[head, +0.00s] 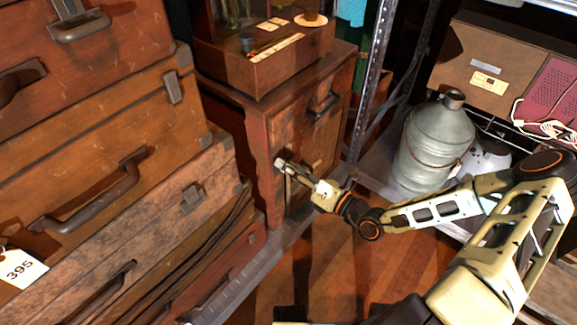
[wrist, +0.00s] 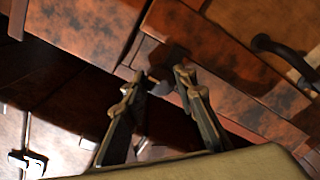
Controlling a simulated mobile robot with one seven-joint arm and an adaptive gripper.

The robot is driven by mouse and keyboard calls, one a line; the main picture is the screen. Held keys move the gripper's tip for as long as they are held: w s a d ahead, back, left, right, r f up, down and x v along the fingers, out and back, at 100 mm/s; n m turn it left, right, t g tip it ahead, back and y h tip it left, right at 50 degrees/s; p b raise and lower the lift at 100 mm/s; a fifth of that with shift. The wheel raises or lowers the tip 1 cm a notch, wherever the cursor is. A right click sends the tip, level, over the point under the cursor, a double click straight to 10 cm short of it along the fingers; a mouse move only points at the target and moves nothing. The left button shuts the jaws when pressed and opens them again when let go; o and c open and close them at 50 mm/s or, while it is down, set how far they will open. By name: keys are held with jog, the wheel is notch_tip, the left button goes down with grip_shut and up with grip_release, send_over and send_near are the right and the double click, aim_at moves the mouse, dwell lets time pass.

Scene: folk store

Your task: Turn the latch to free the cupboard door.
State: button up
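The wooden cupboard (head: 258,165) stands at the centre of the head view, below a wooden box. My gripper (head: 281,165) is at the left part of its front and hides the spot it reaches. In the wrist view, a small dark block, apparently the latch (wrist: 168,60), sits on a reddish wooden frame strip. My gripper's fingertips (wrist: 160,76) are on either side of it and lean towards each other. Whether both fingers touch it is unclear. The door looks shut.
Stacked suitcases (head: 100,170) crowd the left. A metal shelf post (head: 372,85) and a grey metal jug (head: 433,140) stand to the right. A dark curved handle (head: 323,104) is on the cupboard's upper front. Bare floor (head: 310,275) shows below my arm.

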jog(key=shift+c, duration=1)
jog(key=shift+r+n+p, duration=0.1)
jog(key=shift+n+p, duration=0.2)
jog(key=shift+p, duration=0.15)
jog(key=n+p, duration=0.9)
jog(key=n, duration=0.8)
jog(key=shift+s+a+y, duration=0.1)
jog(key=shift+y, duration=0.2)
jog(key=shift+n+p, duration=0.35)
jog(key=shift+n, duration=0.15)
